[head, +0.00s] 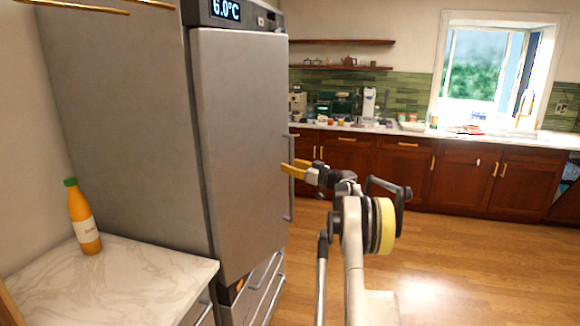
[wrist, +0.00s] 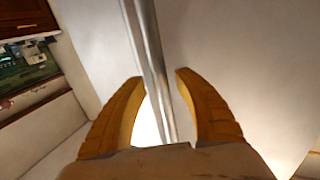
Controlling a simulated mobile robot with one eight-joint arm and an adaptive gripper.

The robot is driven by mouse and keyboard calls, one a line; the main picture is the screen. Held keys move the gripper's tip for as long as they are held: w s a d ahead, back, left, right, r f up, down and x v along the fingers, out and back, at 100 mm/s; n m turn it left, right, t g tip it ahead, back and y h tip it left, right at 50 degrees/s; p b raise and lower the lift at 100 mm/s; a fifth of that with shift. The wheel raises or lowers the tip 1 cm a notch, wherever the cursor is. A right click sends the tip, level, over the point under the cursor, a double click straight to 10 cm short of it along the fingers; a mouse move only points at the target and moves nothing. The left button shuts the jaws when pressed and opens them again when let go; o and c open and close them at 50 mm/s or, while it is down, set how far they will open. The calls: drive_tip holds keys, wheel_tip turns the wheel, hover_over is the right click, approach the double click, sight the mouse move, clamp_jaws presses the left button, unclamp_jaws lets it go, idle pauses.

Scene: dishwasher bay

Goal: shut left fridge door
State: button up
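The tall grey fridge door (head: 240,150) stands at left centre in the head view, with a long vertical handle (head: 289,195) along its right edge. It looks nearly flush with the body, but I cannot tell whether it is fully shut. My gripper (head: 288,169) is at the handle's height, its yellow fingers beside the door's right edge. In the wrist view, the metal handle (wrist: 150,60) runs between the two spread fingers of my gripper (wrist: 160,78). A gap shows on both sides of the bar. The pale door surface (wrist: 240,60) lies behind it.
A marble-topped counter (head: 130,285) with an orange bottle (head: 83,217) stands left of the fridge. Drawers (head: 265,290) lie below the door. Wooden cabinets (head: 400,170) line the back wall. The wooden floor (head: 480,260) at right is clear.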

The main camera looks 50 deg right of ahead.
drive_tip(key=s, duration=1.2)
drive_tip(key=shift+d, duration=0.1)
